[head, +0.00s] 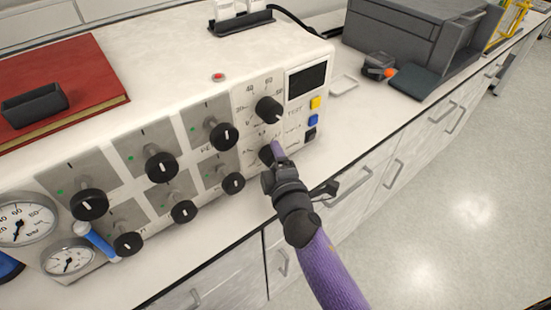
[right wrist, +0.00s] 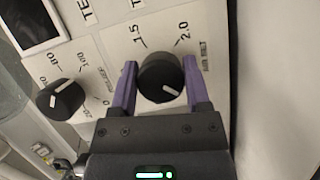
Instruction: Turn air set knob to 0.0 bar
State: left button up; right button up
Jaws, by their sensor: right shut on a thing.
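The air set knob is a round black knob with a white pointer line. In the right wrist view the knob (right wrist: 160,78) sits between the purple fingers of my right gripper (right wrist: 161,80), which is shut on it. The marks 1.5 and 2.0 show on the panel beyond the knob. Its pointer line lies toward the lower right of that picture, away from both marks. The 0.0 mark cannot be made out. In the head view my right gripper (head: 272,151) reaches the lower right of the panel and partly hides the knob (head: 266,154). My left gripper is out of view.
Another black knob (head: 269,110) with its own scale sits just above. Several more knobs and pressure gauges (head: 68,260) fill the panel's left. A display (head: 307,78) and yellow, blue and black buttons are at right. Drawer handles (head: 352,190) stick out below the bench edge.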

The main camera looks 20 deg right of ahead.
jog(key=shift+f, duration=0.1)
jog(key=o, duration=1.3)
jog(key=s, duration=1)
jog(key=shift+a+r+p, duration=0.25)
jog(key=shift+r+p, duration=0.1)
